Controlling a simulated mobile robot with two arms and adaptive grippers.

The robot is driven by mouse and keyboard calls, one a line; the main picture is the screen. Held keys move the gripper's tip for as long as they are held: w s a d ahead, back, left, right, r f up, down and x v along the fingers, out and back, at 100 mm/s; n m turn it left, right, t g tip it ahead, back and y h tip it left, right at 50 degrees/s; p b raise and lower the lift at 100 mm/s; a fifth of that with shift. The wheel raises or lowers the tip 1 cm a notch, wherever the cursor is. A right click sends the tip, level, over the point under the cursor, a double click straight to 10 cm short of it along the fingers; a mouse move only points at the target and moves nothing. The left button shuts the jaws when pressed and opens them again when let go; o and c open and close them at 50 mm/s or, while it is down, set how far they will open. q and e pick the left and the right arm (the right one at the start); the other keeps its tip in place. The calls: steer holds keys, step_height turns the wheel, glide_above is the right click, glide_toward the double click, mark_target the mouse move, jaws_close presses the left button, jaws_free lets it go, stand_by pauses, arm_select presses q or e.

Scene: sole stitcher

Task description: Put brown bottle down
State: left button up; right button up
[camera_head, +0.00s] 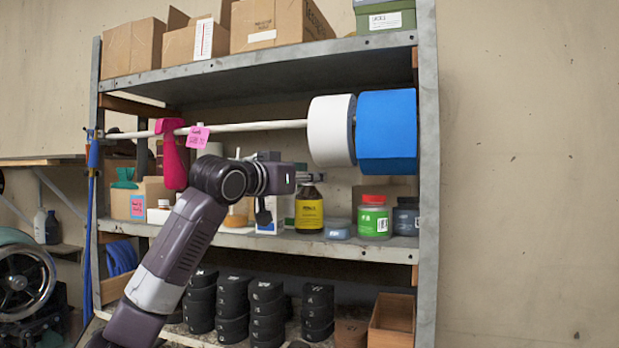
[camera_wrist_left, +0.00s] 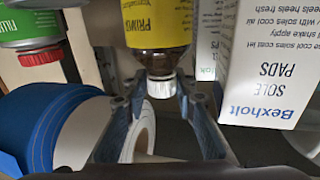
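The brown bottle (camera_head: 309,209) with a yellow label stands upright on the middle shelf (camera_head: 340,247). My left gripper (camera_head: 311,177) is level with its top and hides the cap in the head view. In the left wrist view, which is upside down, the bottle's yellow label (camera_wrist_left: 158,22) and white cap (camera_wrist_left: 162,86) show. The fingers of my left gripper (camera_wrist_left: 161,92) lie on both sides of the cap, with a visible gap on each side. My right gripper is out of view.
A white-and-blue box (camera_wrist_left: 265,65) stands beside the bottle. On its other side are a small blue tin (camera_head: 340,229), a red-capped green jar (camera_head: 374,217) and a dark jar (camera_head: 406,217). White (camera_head: 331,130) and blue (camera_head: 387,131) rolls hang on a rod above.

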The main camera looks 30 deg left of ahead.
arm_select(q)
steer(key=shift+w, duration=0.1)
steer(key=shift+r, duration=0.25)
steer(key=s+b, duration=0.5)
steer(key=s, duration=0.7)
steer(key=shift+f, duration=0.1)
